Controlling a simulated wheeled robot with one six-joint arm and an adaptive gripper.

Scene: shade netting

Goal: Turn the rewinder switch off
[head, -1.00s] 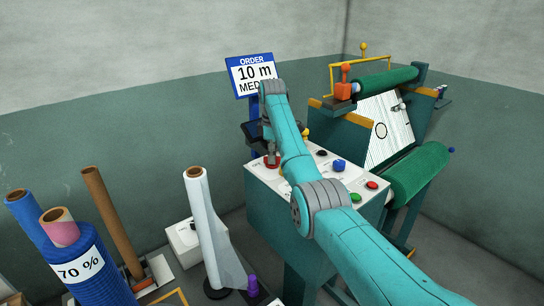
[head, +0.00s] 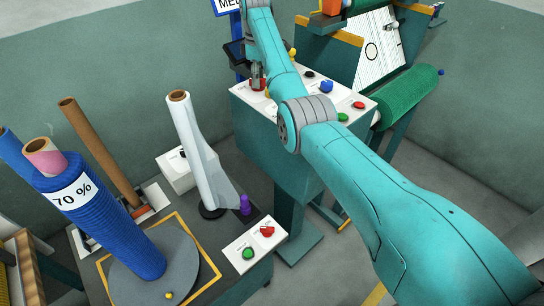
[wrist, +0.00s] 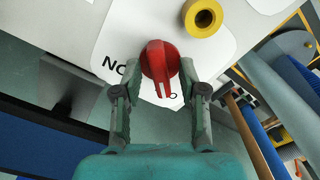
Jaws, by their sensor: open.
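A red rotary switch (wrist: 160,65) with a long ridged handle sits on a white label plate in the wrist view. Large letters reading about "NO" show beside it, and other print is partly hidden. My gripper (wrist: 158,75) is open, with one finger on each side of the red switch. I cannot tell whether either finger touches it. In the head view the red switch (head: 259,86) is at the left end of the console top (head: 290,98), and my gripper (head: 257,78) is over it, partly covering it.
A yellow ring-shaped part (wrist: 203,18) stands close to the red switch. The console also bears a blue knob (head: 326,87), a green button (head: 342,117) and a red button (head: 358,105). A lower box (head: 254,249) and upright rolls (head: 195,150) stand nearer, at left.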

